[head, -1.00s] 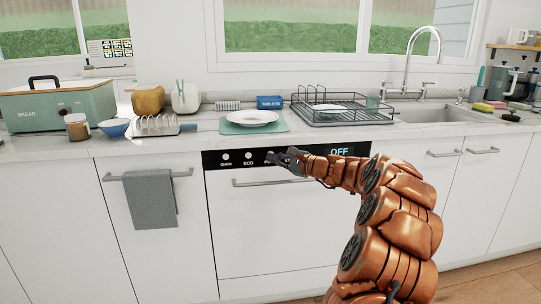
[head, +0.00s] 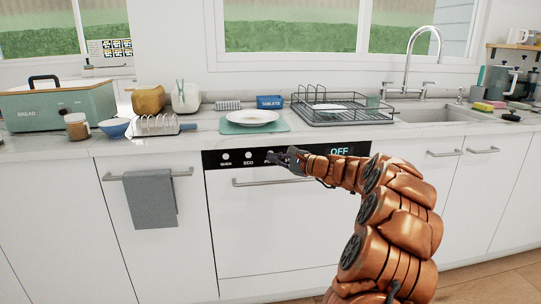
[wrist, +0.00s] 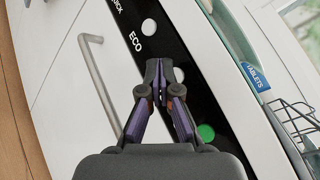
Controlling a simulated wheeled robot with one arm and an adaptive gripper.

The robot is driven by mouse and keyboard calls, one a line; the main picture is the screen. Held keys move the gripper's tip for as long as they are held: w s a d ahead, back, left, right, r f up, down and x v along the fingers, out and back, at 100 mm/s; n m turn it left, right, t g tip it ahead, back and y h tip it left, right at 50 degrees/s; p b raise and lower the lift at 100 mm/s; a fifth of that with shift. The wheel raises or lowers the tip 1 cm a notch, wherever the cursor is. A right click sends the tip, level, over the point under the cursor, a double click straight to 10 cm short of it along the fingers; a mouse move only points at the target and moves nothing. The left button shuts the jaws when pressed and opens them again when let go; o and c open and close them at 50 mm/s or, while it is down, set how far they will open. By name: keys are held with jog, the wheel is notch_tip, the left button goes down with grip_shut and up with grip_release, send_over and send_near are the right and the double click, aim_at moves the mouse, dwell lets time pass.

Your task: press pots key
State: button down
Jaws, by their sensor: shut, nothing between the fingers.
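The dishwasher's black control panel (head: 310,151) shows white round keys marked QUICK and ECO, then a label starting with P, mostly hidden behind my gripper. My gripper (head: 272,157) is shut and empty, its tips at the panel over the area of that third key. In the wrist view, the fingertips (wrist: 162,76) lie beside a white key (wrist: 179,75), just past the ECO key (wrist: 149,26). This key's label is hidden by the fingers. I cannot tell whether the tips touch it. A green round key (wrist: 206,132) is further along. The display (head: 339,152) reads OFF.
The dishwasher handle (head: 270,182) runs below the panel. A grey towel (head: 151,199) hangs on the left. The counter above holds a plate (head: 250,117), a blue tablets box (head: 269,102) and a dish rack (head: 340,110).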

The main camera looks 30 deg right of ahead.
jog(key=shift+w, duration=0.15)
jog(key=shift+w+d+p, duration=0.15)
jog(key=shift+w+p, duration=0.1)
jog(key=shift+p, duration=0.2)
jog(key=shift+w+d+p, duration=0.15)
jog(key=shift+w+p, duration=0.2)
dwell(0.6)
jog(key=shift+s, duration=0.1)
dwell(0.3)
jog(key=shift+s+a, duration=0.35)
jog(key=shift+s, duration=0.3)
jog(key=shift+b, duration=0.3)
jog(key=shift+s+a+b, duration=0.2)
jog(key=shift+s+a, duration=0.1)
jog(key=shift+s, duration=0.5)
jog(key=shift+s+a+b, duration=0.25)
jog(key=shift+s+a, duration=0.1)
jog(key=shift+s, duration=0.4)
jog(key=shift+s+a+b, duration=0.2)
jog(key=shift+s+a, duration=0.1)
jog(key=shift+s, duration=0.5)
